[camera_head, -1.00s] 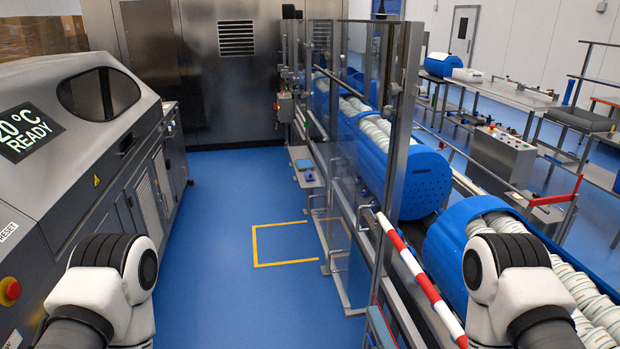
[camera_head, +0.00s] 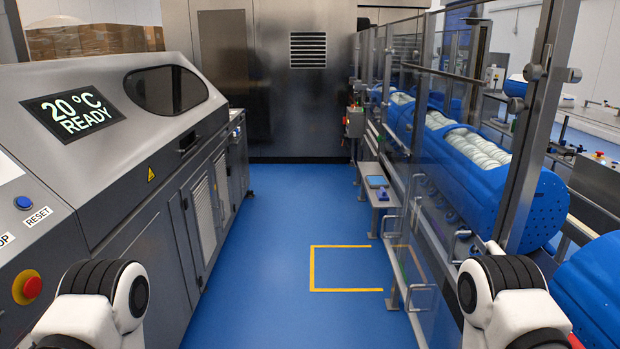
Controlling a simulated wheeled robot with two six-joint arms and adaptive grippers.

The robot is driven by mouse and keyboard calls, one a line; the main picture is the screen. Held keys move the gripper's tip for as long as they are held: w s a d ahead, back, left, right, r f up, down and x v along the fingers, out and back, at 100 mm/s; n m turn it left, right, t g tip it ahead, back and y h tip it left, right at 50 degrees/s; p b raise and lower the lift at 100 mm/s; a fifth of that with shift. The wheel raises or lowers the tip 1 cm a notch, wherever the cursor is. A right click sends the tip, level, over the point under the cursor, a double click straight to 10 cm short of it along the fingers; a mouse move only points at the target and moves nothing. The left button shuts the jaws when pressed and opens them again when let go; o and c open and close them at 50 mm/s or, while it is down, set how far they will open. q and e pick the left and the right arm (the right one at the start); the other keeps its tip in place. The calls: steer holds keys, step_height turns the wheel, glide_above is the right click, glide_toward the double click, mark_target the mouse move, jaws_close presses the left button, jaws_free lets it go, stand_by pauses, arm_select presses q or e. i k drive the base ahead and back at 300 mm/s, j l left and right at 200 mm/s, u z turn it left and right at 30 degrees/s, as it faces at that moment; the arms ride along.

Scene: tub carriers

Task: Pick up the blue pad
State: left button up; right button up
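A small blue pad (camera_head: 377,181) lies on a narrow metal bench (camera_head: 381,203) beside the glass guard, ahead and right of centre. A smaller blue item (camera_head: 382,194) is just in front of it on the same bench; it is too small to tell what it is. Both of my arms show only as white and black joints at the bottom of the view, well short of the bench. Neither gripper is in view.
A grey machine (camera_head: 120,170) with a "20°C READY" screen lines the left side. Glass guards and blue tubs (camera_head: 510,185) line the right. The blue floor (camera_head: 260,260) between is clear, with a yellow marking (camera_head: 312,270). A steel wall (camera_head: 290,100) closes the far end.

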mark_target(382, 195)
steer(key=i+j, duration=0.2)
steer(key=i, duration=1.1)
steer(key=i+j+u, duration=0.15)
steer(key=i, duration=1.15)
steer(key=i+j+z, duration=0.1)
steer(key=i+z, duration=0.4)
steer(key=i+j+z, duration=0.25)
steer(key=z, duration=0.2)
steer(key=i+j+z, duration=0.35)
steer(key=z, duration=0.15)
steer(key=i+j+z, duration=0.2)
steer(key=j+z, duration=0.25)
steer(key=i+j+z, duration=0.15)
steer(key=j+z, duration=0.35)
steer(key=i+j+z, duration=0.35)
steer(key=j, duration=0.25)
steer(key=j+z, duration=0.2)
steer(key=i+j+z, duration=0.2)
steer(key=j, duration=0.25)
